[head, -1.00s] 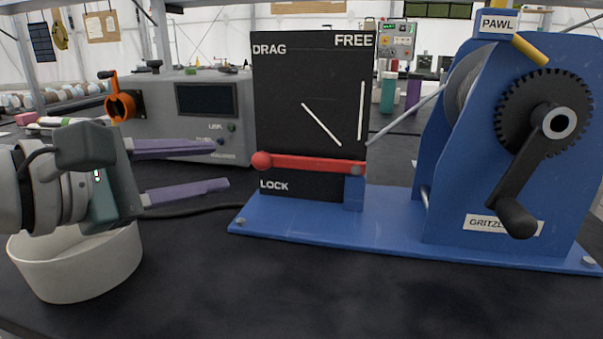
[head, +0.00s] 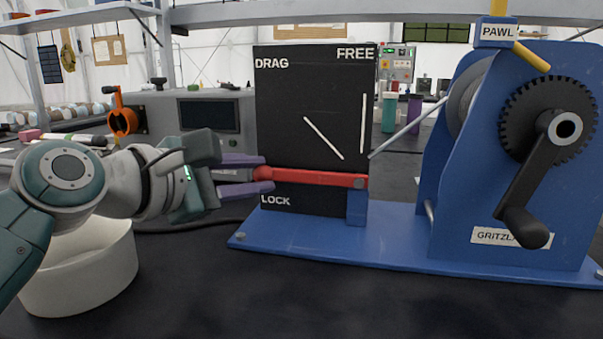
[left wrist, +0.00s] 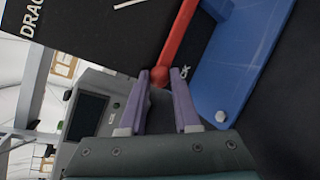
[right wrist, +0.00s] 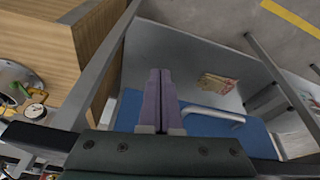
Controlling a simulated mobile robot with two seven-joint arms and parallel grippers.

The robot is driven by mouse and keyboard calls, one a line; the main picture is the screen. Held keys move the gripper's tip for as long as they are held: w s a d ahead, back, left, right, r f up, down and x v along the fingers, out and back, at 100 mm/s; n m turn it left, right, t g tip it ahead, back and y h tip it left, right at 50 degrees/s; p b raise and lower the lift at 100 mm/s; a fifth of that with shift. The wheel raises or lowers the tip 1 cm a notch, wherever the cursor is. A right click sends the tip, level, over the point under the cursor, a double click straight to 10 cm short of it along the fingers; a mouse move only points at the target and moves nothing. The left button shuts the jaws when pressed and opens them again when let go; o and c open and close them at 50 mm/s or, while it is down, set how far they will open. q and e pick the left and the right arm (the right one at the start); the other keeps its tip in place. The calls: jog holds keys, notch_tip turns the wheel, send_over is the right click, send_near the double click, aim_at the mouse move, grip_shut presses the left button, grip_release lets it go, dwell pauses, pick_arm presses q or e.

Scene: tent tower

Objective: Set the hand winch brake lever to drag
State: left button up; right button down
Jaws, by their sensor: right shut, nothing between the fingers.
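The red brake lever (head: 318,178) lies nearly level across the lower part of the black panel (head: 290,110), just above the LOCK mark. Its pivot is at the right, and its ball end is at the left. DRAG is at the panel's top left and FREE at its top right. My left gripper (head: 265,174) has its purple fingers apart, one above and one below the ball end. In the left wrist view the red ball (left wrist: 159,75) sits between the fingertips; contact is not clear. My right gripper (right wrist: 160,75) is shut and empty, away from the winch.
The blue winch (head: 465,170) with its black crank handle (head: 525,215) stands to the right on a blue base plate (head: 390,235). A white round tub (head: 85,275) stands below my left arm. A grey instrument box (head: 205,120) is behind.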

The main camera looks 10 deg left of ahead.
pick_arm(q)
grip_shut()
dwell(1.1)
